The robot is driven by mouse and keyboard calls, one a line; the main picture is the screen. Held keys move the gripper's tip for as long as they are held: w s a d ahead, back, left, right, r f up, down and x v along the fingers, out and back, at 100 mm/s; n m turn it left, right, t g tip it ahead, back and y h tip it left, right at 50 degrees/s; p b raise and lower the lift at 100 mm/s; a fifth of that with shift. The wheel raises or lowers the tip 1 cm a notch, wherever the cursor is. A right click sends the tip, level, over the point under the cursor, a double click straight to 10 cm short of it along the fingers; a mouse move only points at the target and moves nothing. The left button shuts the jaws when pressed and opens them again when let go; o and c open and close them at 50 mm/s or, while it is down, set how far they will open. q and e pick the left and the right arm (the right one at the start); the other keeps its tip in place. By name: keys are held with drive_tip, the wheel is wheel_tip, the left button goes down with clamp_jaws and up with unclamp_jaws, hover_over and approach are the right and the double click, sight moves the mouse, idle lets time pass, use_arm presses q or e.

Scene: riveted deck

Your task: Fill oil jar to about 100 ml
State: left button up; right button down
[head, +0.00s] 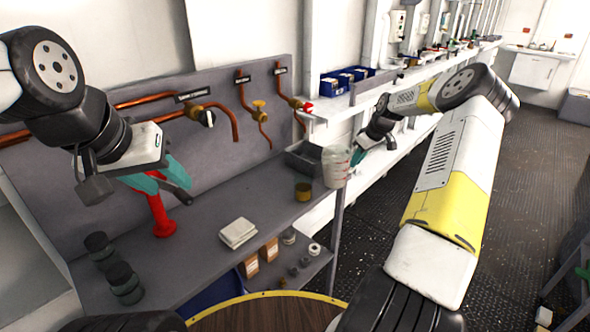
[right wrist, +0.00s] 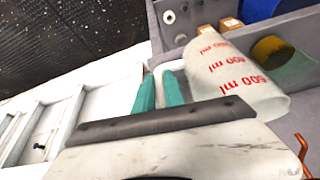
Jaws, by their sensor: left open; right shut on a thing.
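Three copper pipes on the back panel carry a black-levered valve (head: 203,116), a brass valve (head: 259,104) and a red-handled valve (head: 307,107). Their labels are too small to read.
On the grey bench (head: 205,258) are a folded white cloth (head: 238,232), a dark yellow tin (head: 303,191), dark round jars (head: 122,280) and a grey bin (head: 304,158). Blue bins (head: 343,81) stand on the shelf behind. The dark deck to the right has free room.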

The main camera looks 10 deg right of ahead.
idle(0.4)
drive_tip(key=shift+r, duration=2.45)
